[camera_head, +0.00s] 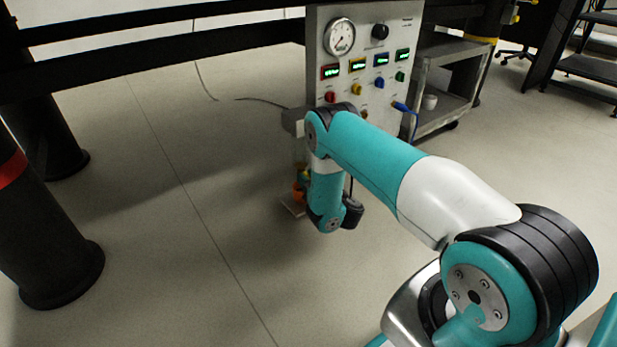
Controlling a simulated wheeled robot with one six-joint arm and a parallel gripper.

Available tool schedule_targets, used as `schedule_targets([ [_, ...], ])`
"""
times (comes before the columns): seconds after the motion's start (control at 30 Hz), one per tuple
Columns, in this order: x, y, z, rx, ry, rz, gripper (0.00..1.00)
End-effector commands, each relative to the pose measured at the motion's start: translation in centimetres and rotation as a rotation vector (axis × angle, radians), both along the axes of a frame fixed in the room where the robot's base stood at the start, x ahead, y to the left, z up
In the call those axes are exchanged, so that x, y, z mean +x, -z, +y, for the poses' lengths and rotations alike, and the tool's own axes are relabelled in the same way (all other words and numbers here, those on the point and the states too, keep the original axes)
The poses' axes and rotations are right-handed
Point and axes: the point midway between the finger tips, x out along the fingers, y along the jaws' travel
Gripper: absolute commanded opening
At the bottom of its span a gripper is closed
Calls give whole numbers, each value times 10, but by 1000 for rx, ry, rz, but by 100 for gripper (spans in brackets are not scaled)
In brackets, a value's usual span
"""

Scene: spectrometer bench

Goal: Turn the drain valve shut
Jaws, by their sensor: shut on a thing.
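My teal and white arm reaches from the lower right toward the left side of a light instrument panel. Its wrist is bent down beside a small group of parts there. An orange part (298,192) with a bit of yellow and green above it shows just left of my wrist, low near the floor. It may belong to the drain valve, but I cannot tell, and no handle position can be read. My gripper's fingers are hidden behind my wrist, so their contact with anything does not show.
The instrument panel (345,90) carries a round gauge (339,37), a black knob (380,31), several small displays and coloured knobs, and a blue cable plug (400,106). A grey cart (450,55) stands behind at right. Thick black posts (50,240) stand at left. Floor between is clear.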

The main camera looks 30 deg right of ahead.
Motion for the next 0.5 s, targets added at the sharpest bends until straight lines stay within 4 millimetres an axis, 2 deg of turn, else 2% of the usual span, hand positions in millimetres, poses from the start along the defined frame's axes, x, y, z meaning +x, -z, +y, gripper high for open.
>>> schedule_targets([
  [0.23, 0, 1, 0, -6, 1, 2, 4],
  [0.27, 0, 1, 0, -6, 1, 2, 33],
  [0.33, 0, 1, 0, -5, 1, 2, 49],
  [0.37, 0, 1, 0, -5, 1, 2, 54],
  [0.5, 0, 1, 0, -5, 0, 1, 54],
])
